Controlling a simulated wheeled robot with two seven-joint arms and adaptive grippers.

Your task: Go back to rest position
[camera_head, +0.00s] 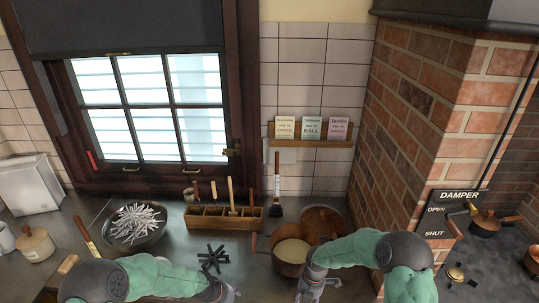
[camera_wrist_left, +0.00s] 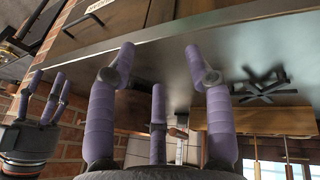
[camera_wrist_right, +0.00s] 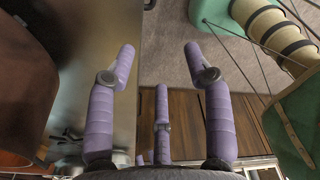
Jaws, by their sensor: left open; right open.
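My left gripper (camera_head: 228,292) is low in the head view, near the counter's front edge. Its purple fingers stand apart and empty in the left wrist view (camera_wrist_left: 160,75). My right gripper (camera_head: 312,284) is to its right, just in front of the copper pot (camera_head: 290,258); I cannot tell from the head view whether they touch. In the right wrist view its fingers (camera_wrist_right: 160,75) are spread with nothing between them. The right gripper's fingers also show at the left of the left wrist view (camera_wrist_left: 48,105). Both arms are bent at the bottom of the head view.
A dark star-shaped trivet (camera_head: 212,258) lies left of the pot. Behind are a wooden tool box (camera_head: 205,221), a bowl of grey sticks (camera_head: 136,240) and a copper lid (camera_head: 322,218). A brick pillar (camera_head: 410,110) rises at the right. A canister (camera_head: 36,245) stands at the left.

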